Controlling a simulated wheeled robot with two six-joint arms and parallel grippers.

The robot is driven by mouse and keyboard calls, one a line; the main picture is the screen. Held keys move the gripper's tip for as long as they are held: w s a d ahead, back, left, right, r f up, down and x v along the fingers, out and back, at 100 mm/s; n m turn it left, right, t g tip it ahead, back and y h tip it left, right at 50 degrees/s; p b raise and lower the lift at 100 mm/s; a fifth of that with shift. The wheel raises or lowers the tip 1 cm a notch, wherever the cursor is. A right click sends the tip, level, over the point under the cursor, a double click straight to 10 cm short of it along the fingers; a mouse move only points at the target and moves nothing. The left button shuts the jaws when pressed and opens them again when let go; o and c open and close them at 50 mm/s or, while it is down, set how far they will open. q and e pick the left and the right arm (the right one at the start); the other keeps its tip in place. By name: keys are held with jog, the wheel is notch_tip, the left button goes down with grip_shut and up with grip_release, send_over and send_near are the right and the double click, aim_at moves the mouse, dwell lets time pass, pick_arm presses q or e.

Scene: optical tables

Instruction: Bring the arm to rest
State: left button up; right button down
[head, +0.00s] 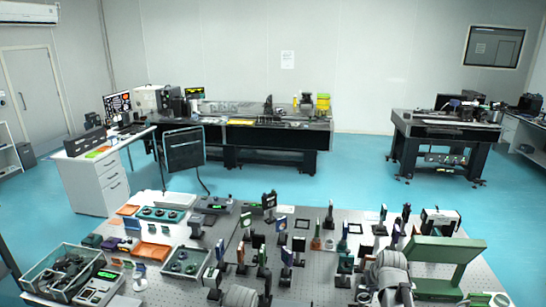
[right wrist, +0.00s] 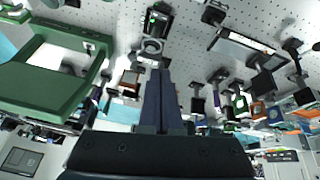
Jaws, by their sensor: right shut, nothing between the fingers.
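My right arm (head: 388,272) shows in the head view as a grey-white rounded link over the right part of the near optical table (head: 318,292). In the right wrist view my right gripper (right wrist: 160,76) has its two dark fingers together, with nothing between them. An optical mount with a green-lit part (right wrist: 157,20) is just beyond the fingertips in that view; I cannot tell the gap. Of my left arm only a grey rounded link (head: 240,296) shows at the bottom edge of the head view; its fingers are not seen.
A green stand (head: 447,251) is close right of my right arm; it also shows in the right wrist view (right wrist: 45,85). Several posts and mounts crowd the table's middle. Trays (head: 152,252) and a parts bin (head: 42,277) are at left.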

jog(key=s+a+f+n+g+b, duration=0.1)
jog(key=s+a+f+b, duration=0.3)
jog(key=a, duration=0.5)
jog(key=s+a+f+n+g+b, duration=0.1)
jog(key=s+a+f+g+b, duration=0.1)
jog(key=s+a+f+b, duration=0.2)
jog(key=s+a+f+n+g+b, duration=0.2)
jog(key=s+a+f+b, duration=0.3)
jog(key=a, duration=1.1)
jog(key=s+f, duration=0.3)
jog(key=s, duration=0.1)
jog(key=shift+s+a+f+g, duration=0.25)
jog(key=shift+s+f+g, duration=0.05)
jog(key=shift+s+f, duration=0.1)
